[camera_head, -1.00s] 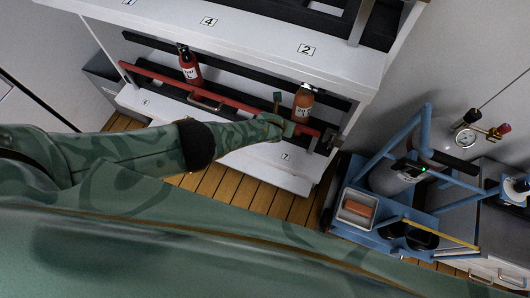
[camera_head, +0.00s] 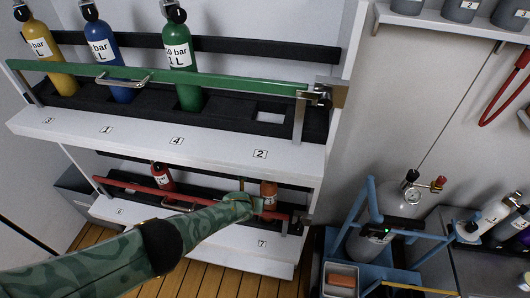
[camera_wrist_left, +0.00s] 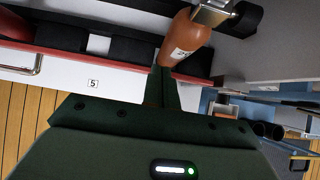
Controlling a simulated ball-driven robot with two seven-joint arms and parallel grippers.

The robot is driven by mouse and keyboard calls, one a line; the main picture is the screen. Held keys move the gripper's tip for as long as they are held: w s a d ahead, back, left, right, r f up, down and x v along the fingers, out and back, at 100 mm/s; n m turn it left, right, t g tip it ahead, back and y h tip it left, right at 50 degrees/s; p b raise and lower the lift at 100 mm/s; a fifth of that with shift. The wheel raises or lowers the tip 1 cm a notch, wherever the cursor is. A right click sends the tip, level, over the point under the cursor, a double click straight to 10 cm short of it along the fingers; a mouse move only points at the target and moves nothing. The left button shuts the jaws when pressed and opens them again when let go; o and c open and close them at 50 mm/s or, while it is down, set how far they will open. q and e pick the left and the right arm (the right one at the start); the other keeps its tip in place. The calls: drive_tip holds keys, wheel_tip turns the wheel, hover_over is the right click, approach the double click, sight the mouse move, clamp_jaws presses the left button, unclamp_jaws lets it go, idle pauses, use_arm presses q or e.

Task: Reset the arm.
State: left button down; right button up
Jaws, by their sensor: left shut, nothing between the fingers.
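My left arm reaches from the lower left in the head view to the lower shelf. Its left gripper (camera_head: 257,205) is at the red bar, just in front of an orange bottle (camera_head: 268,190). In the left wrist view the dark fingers of the left gripper (camera_wrist_left: 164,88) are together and empty. Their tips are close below the orange bottle (camera_wrist_left: 186,42); I cannot tell whether they touch it. The bottle stands upright in the rack behind the red bar (camera_head: 125,188), partly hidden by the gripper. My right gripper is in neither view.
A red bottle (camera_head: 162,177) stands farther left on the lower shelf. The upper shelf (camera_head: 215,150) holds yellow, blue and green bottles behind a green bar (camera_head: 225,82). A blue-framed cart (camera_head: 370,215) with a grey cylinder stands at the right. Wooden floor (camera_head: 215,278) shows below the shelves.

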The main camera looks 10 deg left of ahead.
use_arm(q)
drive_tip(key=s+a+f+n+g+h, duration=0.1)
drive_tip(key=s+a+f+n, duration=0.1)
drive_tip(key=s+f+n, duration=0.65)
drive_tip(key=s+a+f+n+g, duration=0.1)
drive_tip(key=s+f+n, duration=0.2)
drive_tip(key=s+n, duration=1.05)
drive_tip(key=s+a+f+n+g, duration=0.1)
drive_tip(key=s+a+f+n, duration=0.2)
drive_tip(key=s, duration=0.8)
drive_tip(key=s+a+f+n+g+y, duration=0.1)
drive_tip(key=s+a+n, duration=0.3)
drive_tip(key=s, duration=0.7)
drive_tip(key=s+a+f+n+g, duration=0.3)
drive_tip(key=s+f+n, duration=0.1)
drive_tip(key=s, duration=0.7)
drive_tip(key=shift+s+a+f+y, duration=0.15)
drive_tip(key=shift+a+f+y, duration=0.05)
drive_tip(key=shift+f+y, duration=0.15)
